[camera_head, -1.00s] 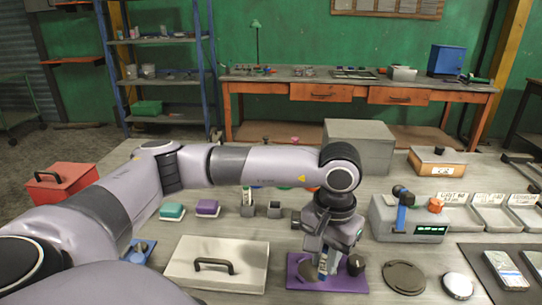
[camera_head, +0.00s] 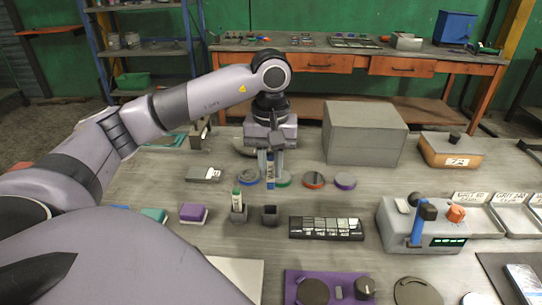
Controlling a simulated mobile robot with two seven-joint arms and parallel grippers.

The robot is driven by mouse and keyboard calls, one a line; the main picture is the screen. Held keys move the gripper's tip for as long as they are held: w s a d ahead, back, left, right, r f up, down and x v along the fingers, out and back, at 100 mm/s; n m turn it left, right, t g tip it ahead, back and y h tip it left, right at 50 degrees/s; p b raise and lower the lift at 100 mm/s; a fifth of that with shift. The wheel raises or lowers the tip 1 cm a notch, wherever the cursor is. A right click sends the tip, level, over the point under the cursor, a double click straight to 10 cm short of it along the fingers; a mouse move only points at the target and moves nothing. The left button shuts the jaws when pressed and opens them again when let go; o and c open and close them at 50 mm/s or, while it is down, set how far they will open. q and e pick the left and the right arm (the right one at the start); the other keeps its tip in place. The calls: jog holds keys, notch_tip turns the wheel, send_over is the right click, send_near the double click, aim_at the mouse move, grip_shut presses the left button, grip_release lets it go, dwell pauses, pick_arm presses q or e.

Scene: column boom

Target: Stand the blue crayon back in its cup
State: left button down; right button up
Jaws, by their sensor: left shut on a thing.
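My left gripper (camera_head: 270,160) is shut on the blue crayon (camera_head: 270,179), a slim upright stick with a pale label, held point unclear. It appears behind and above the small dark empty cup (camera_head: 270,216) in the picture, with a gap between them. The upper part of the blue crayon is hidden between the fingers. My right gripper is out of view.
A grey box (camera_head: 364,133) and a grey device (camera_head: 392,231) stand to the right.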

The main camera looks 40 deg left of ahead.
aim_at(271, 188)
pick_arm(q)
jog(key=shift+f+b, duration=3.4)
jog(key=shift+f, duration=1.1)
jog(key=c, duration=0.9)
grip_release()
jog(key=shift+c, duration=0.2)
